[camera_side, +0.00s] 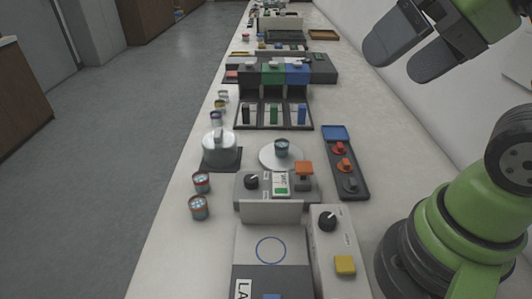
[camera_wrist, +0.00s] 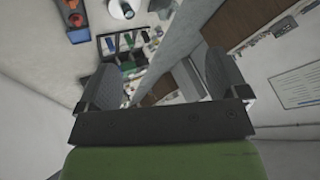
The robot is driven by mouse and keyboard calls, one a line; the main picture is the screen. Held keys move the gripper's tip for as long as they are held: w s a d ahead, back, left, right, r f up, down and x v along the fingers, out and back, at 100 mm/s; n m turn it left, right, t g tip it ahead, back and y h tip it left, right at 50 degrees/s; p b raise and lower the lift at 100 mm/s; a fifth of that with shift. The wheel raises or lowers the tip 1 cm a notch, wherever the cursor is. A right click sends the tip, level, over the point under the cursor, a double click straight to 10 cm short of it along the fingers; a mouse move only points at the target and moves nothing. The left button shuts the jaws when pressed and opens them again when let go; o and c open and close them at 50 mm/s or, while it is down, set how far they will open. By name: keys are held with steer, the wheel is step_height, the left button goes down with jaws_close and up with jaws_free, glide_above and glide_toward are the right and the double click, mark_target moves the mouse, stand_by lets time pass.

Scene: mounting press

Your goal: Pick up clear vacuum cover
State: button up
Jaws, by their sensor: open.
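The clear vacuum cover (camera_side: 219,145), a see-through dome with a knob on top, stands upright on a dark square base at the left of the bench in the side view. I cannot make it out for certain in the wrist view. My gripper (camera_side: 402,64) is open and empty, high at the upper right of the side view, well above the bench and far from the cover. In the wrist view both fingers of my gripper (camera_wrist: 163,70) are spread apart with nothing between them.
Right of the cover is a round white plate (camera_side: 267,159) carrying a small round sample. Two small cylindrical samples (camera_side: 202,183) (camera_side: 198,207) stand near the left edge. A control box (camera_side: 250,182), a tray with red and orange knobs (camera_side: 345,165) and a coloured-bin rack (camera_side: 273,80) surround it.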

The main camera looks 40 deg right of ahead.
steer(key=shift+o, duration=0.3)
steer(key=n+g+y, duration=0.1)
steer(key=n+g, duration=0.2)
steer(key=n, duration=0.8)
glide_above(222, 137)
steer(key=s+d, duration=0.2)
steer(key=s, duration=0.4)
step_height(222, 137, down, 11)
steer(key=w+f, duration=0.1)
steer(key=f, duration=0.3)
steer(key=w+a+f+n, duration=0.1)
steer(key=w+f, duration=0.1)
steer(key=f, duration=0.2)
steer(key=w+f+n+g, duration=0.1)
steer(key=f, duration=0.3)
steer(key=shift+w+a+f, duration=0.15)
steer(key=shift+w+f, duration=0.1)
steer(key=shift+w, duration=0.1)
steer(key=shift+x, duration=2.8)
steer(key=shift+w, duration=0.1)
